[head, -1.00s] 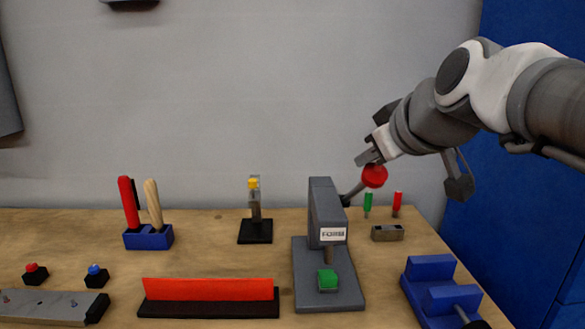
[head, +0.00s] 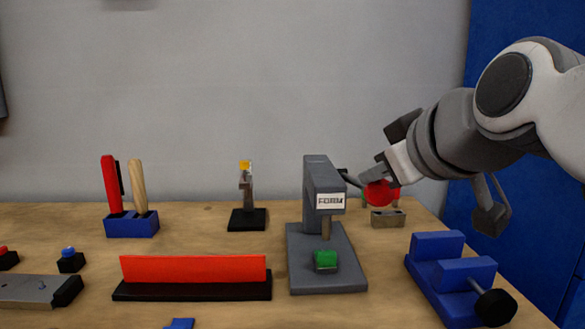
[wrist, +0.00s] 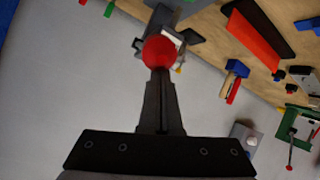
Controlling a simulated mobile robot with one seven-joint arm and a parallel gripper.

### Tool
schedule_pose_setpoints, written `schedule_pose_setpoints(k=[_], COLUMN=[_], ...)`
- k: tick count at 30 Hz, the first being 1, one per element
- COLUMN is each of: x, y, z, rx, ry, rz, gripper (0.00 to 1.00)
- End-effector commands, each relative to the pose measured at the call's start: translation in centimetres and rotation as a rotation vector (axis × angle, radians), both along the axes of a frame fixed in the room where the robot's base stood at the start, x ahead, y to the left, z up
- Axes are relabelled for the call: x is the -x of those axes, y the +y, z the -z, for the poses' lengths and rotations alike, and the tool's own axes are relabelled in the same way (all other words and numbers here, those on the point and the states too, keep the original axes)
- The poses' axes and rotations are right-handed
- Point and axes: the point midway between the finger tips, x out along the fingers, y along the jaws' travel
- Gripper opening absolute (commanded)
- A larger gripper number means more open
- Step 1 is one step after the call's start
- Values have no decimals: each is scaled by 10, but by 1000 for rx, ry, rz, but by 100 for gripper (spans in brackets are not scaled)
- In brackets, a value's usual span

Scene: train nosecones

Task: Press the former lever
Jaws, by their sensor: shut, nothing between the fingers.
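The grey former (head: 316,190), labelled "FORM", stands on its grey base plate right of centre on the bench. Its lever (head: 353,180) slopes down to the right and ends in a red ball (head: 378,193). My gripper (head: 372,175) is shut and empty, with its fingertips at the top of the ball, appearing to touch it. In the wrist view the red ball (wrist: 159,52) sits just beyond my shut fingertips (wrist: 159,72). A green block (head: 325,260) lies on the base plate under the former's ram. The fingers partly cover the lever's end.
A blue vise-like fixture (head: 437,245) stands at the right front. A small grey block (head: 388,219) lies below the ball. A red bar on a black base (head: 192,290) and a blue tool holder (head: 132,224) are to the left.

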Motion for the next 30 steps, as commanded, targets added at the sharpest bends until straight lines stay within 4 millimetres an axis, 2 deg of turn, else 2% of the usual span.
schedule_pose_setpoints(k=[1, 6, 22, 26, 30], x=[2, 4, 4, 1, -9], y=[-1, -1, -4, -3, 3], z=[9, 16, 19, 13, -7], rx=[1, 2, 2, 3, 3], ry=[7, 14, 19, 16, 4], rz=[1, 2, 8, 8, 7], gripper=[0, 0, 0, 0, 0])
